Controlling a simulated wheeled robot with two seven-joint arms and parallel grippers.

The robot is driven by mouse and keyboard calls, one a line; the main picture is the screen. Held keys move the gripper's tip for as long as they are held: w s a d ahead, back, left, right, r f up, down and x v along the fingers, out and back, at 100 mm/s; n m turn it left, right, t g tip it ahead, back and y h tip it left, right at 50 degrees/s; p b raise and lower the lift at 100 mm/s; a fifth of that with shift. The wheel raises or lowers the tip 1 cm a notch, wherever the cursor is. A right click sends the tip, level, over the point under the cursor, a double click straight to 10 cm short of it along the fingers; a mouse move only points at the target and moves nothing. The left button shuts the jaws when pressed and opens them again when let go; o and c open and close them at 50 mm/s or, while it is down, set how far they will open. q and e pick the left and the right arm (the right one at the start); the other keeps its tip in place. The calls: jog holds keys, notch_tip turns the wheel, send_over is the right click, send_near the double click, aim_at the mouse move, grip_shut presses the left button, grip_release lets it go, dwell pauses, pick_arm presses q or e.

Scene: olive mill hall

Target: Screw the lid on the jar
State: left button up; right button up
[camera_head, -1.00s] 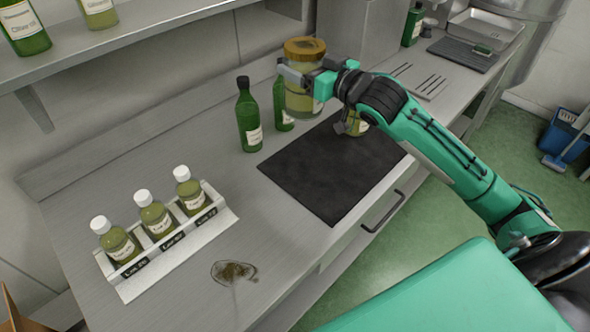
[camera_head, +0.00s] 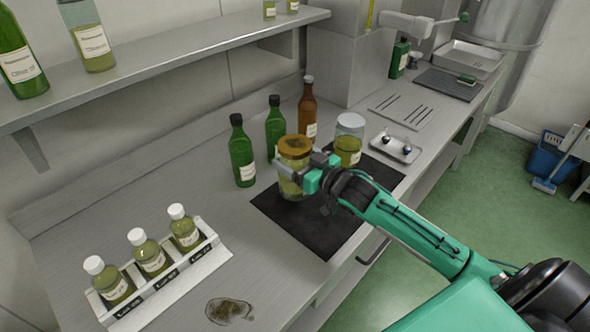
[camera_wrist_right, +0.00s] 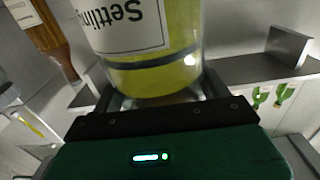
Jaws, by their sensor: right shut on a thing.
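A glass jar (camera_head: 292,184) with yellow-green contents has a brown-orange lid (camera_head: 295,145) on its top. Whether the lid is screwed tight cannot be told. My right gripper (camera_head: 299,172) is shut on the jar's body and holds it upright over the dark mat (camera_head: 318,229). Whether its base touches the mat cannot be told. In the right wrist view the jar (camera_wrist_right: 150,72) fills the space between the fingers, its "Settling" label upside down. A second jar (camera_head: 348,146) with a pale lid stands behind it to the right. My left gripper is not in view.
Two green bottles (camera_head: 241,155) and a brown bottle (camera_head: 308,110) stand close behind the held jar. A rack (camera_head: 175,277) with three sample bottles and a dark spill (camera_head: 229,311) are at left. A small tray (camera_head: 395,147) lies to the right. The mat's front is clear.

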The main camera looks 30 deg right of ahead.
jog(key=shift+f, duration=0.15)
jog(key=shift+f, duration=2.05)
jog(key=shift+f, duration=0.1)
jog(key=o, duration=2)
jog(key=shift+f, duration=0.1)
jog(key=shift+o, duration=0.2)
jog(key=shift+s, duration=0.1)
jog(key=b+v, duration=0.2)
jog(key=v, duration=1)
